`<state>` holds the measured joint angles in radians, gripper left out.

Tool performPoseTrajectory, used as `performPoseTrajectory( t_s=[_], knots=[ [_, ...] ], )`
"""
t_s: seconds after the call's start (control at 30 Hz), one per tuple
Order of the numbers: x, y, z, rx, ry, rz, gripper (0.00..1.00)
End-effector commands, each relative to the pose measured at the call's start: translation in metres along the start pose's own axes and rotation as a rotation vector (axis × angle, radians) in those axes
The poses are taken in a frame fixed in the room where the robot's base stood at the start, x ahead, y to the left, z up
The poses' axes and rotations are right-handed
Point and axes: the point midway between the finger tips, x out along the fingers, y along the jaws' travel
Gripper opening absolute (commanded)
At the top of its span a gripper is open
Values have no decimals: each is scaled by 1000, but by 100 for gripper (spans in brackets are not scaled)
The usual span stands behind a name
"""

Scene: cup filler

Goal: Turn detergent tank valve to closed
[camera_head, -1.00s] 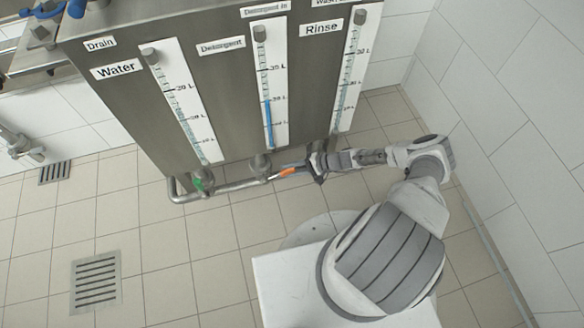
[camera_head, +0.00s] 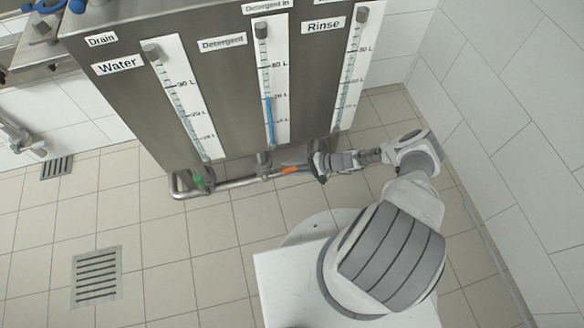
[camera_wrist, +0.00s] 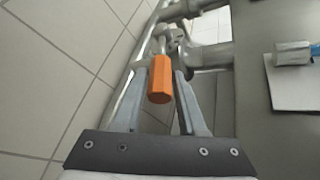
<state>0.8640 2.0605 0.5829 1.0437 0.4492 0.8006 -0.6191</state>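The detergent tank valve has an orange handle (camera_head: 290,170), which lies along the pipe below the middle tank gauge and points right. In the wrist view the orange handle (camera_wrist: 160,80) sits between my two fingers, its end facing the camera. My gripper (camera_head: 308,168) reaches in from the right at the handle. In the wrist view the fingers of my gripper (camera_wrist: 162,75) stand apart on both sides of the handle. I cannot tell whether either finger touches it. The Detergent label (camera_head: 222,43) and its blue-filled gauge (camera_head: 270,120) are above.
A green valve handle (camera_head: 200,183) is on the same pipe (camera_head: 235,184), under the Water gauge. The steel tank body (camera_head: 140,110) stands close above my gripper. A white tiled wall (camera_head: 510,130) is at the right. The tiled floor with a drain grate (camera_head: 96,277) is clear.

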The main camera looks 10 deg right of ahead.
Motion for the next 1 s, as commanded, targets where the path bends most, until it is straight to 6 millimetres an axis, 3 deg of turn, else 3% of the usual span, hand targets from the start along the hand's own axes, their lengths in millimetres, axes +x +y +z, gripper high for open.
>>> performPoseTrajectory(
  t_s=[0.03, 0.1, 0.4, 0.53, 0.67, 1.0],
  knots=[
    [0, 0, 0, 0, 0, 0, 51],
    [0, 0, 0, 0, 0, 0, 63],
    [-1, 0, 0, -1, 1, 0, 63],
    [-12, -1, -1, -1, 3, 1, 63],
    [-37, -3, 0, 0, 4, 1, 63],
    [-121, -2, 0, 0, 4, 1, 63]
  ],
)
